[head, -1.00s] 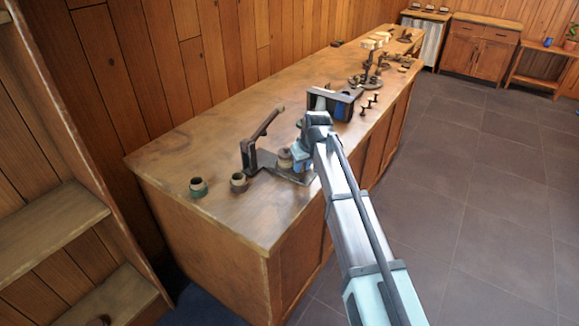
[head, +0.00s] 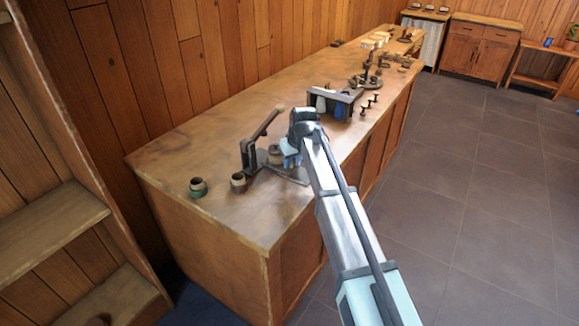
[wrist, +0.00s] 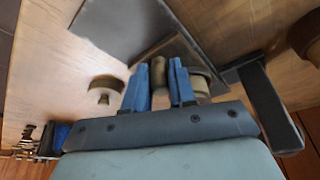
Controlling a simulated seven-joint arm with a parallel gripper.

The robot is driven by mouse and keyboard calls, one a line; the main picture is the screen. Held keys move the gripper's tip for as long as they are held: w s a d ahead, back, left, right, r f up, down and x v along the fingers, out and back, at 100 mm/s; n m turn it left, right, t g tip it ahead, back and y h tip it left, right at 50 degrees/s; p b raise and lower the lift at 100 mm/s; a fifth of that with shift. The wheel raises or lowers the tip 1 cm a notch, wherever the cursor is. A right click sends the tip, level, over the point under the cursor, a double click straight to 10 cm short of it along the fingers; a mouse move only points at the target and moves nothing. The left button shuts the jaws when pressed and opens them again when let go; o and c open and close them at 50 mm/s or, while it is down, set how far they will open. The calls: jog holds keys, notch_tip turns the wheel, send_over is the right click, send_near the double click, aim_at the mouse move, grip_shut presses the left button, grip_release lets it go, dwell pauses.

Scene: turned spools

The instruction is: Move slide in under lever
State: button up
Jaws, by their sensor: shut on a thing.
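The lever press (head: 249,153) stands on the bench, its lever arm (head: 264,124) raised and slanting up to the right. Its dark bracket shows at the right of the wrist view (wrist: 262,95). The grey base plate (head: 291,177) extends right from the press; it also shows in the wrist view (wrist: 115,28). A brown spool (head: 274,155) sits over the plate close to the lever's upright. My gripper (head: 290,152) is low over the plate, its blue fingers (wrist: 159,72) shut on a small brown knob (wrist: 158,73), apparently the slide's handle. The slide is mostly hidden.
A dark rack with blue and pale pieces (head: 335,104) stands behind my arm.

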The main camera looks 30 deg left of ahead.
aim_at(279, 155)
jog(key=shift+a+f, duration=0.1)
jog(key=shift+a, duration=2.45)
jog(key=o, duration=0.8)
jog(key=shift+s, duration=0.1)
jog(key=shift+r, duration=3.55)
grip_shut()
